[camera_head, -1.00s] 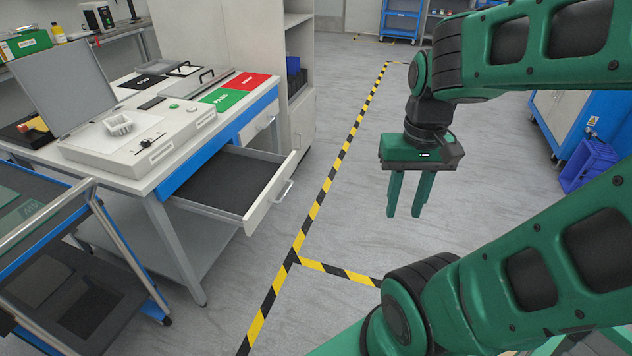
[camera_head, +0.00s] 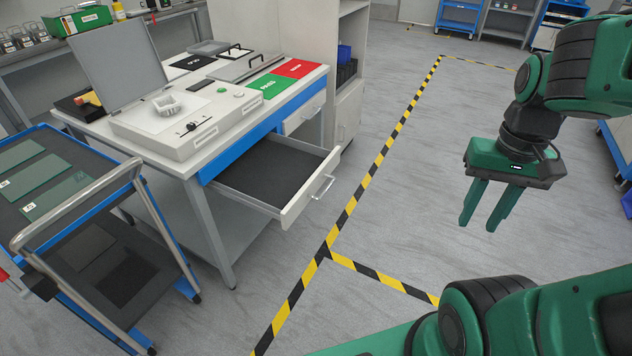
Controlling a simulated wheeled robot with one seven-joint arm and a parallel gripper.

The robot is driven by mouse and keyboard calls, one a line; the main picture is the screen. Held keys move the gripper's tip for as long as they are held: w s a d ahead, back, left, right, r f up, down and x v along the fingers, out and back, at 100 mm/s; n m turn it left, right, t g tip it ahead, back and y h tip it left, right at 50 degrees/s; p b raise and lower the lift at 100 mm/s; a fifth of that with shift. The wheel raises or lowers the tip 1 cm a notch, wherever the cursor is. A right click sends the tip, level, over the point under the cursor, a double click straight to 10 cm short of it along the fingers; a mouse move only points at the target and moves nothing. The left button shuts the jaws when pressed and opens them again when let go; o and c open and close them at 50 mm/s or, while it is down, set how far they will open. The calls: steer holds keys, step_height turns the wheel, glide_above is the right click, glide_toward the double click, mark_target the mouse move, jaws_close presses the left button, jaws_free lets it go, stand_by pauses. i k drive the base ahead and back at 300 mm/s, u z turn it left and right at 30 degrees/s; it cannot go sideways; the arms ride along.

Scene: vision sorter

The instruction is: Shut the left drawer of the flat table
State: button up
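The flat table (camera_head: 205,205) stands left of centre with a white top and a blue front rail. Its left drawer (camera_head: 298,208) is pulled far out, with a white front, a bar handle (camera_head: 323,187) and a dark, empty-looking floor. A second drawer (camera_head: 303,116) to its right in the same table is shut. My gripper (camera_head: 482,218) hangs in the air right of the drawer, clear of it by a wide gap. Its two green fingers point down, apart, with nothing visible between them.
A trolley with a metal rail (camera_head: 75,205) stands at the lower left, close to the table. A white cabinet (camera_head: 348,110) stands behind the table's right end. Yellow-black floor tape (camera_head: 345,215) runs past the drawer. The grey floor between drawer and gripper is clear.

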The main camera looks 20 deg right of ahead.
mark_target(278, 176)
steer(key=i, duration=0.95)
steer(key=u, duration=0.65)
steer(key=k, duration=0.45)
steer(key=z, duration=0.3)
